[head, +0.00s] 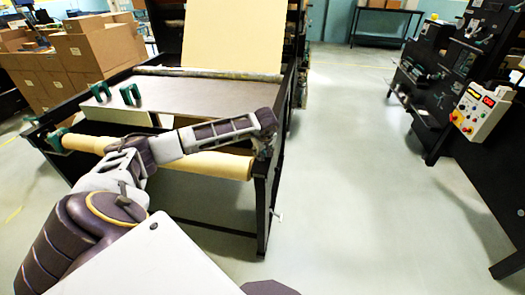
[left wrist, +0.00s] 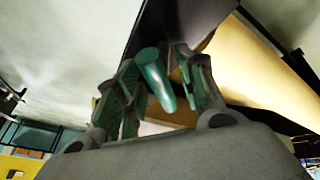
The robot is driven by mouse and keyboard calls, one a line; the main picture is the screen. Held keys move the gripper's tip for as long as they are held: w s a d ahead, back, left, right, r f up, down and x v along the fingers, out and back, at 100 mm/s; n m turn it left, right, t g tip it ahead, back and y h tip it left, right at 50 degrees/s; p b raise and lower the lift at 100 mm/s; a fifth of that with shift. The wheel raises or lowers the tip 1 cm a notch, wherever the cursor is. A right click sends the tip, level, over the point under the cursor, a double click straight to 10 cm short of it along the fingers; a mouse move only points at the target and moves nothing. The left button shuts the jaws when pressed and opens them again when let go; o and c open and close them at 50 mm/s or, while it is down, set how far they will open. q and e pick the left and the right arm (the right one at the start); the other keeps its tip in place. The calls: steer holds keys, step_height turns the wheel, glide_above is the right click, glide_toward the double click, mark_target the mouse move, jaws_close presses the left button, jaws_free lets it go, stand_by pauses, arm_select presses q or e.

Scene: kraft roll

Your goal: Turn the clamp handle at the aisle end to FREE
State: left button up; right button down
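In the left wrist view a green cylindrical handle (left wrist: 155,78) stands between the two fingers of my left gripper (left wrist: 165,95). Gaps show beside the handle, so the fingers look open around it; whether one side touches is unclear. In the head view my left gripper (head: 265,148) is at the right, aisle-side end of the kraft roll (head: 212,165), by the black stand frame (head: 262,205). There the gripper hides the clamp handle. No FREE marking can be read. My right gripper is not in view.
Green clamps (head: 130,94) stand on the grey table board (head: 190,92), and another green clamp (head: 57,140) is at the roll's left end. Cardboard boxes (head: 95,45) are stacked at left. The aisle floor (head: 350,150) is clear. A control box (head: 478,112) is on dark equipment at right.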

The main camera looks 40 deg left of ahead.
arm_select(q)
jaws_close()
stand_by(0.3)
